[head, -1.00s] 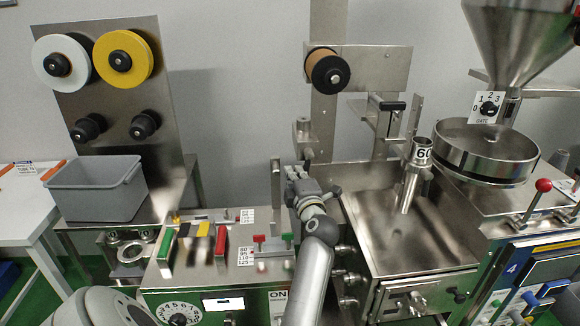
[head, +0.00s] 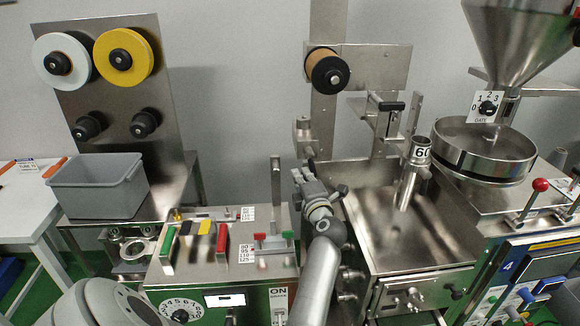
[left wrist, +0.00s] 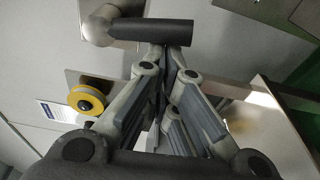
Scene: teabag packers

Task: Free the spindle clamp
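My left gripper (head: 308,182) is in the middle of the head view, in front of the machine with the brown roll. In the left wrist view its fingers (left wrist: 168,62) converge to a narrow gap. A black bar handle (left wrist: 165,33) on a metal arm (left wrist: 100,28) lies across just beyond the fingertips. I cannot tell whether they touch it or hold anything. In the head view, the brown roll (head: 322,62) sits on a spindle with a black end knob (head: 332,73), above my gripper. I cannot tell which part is the spindle clamp. My right gripper is not in view.
A control box (head: 195,270) with coloured blocks stands left of my arm. The steel chute (head: 410,235) and round pan (head: 485,150) are at the right. A grey bin (head: 98,190) stands below the white and yellow reels (head: 125,57).

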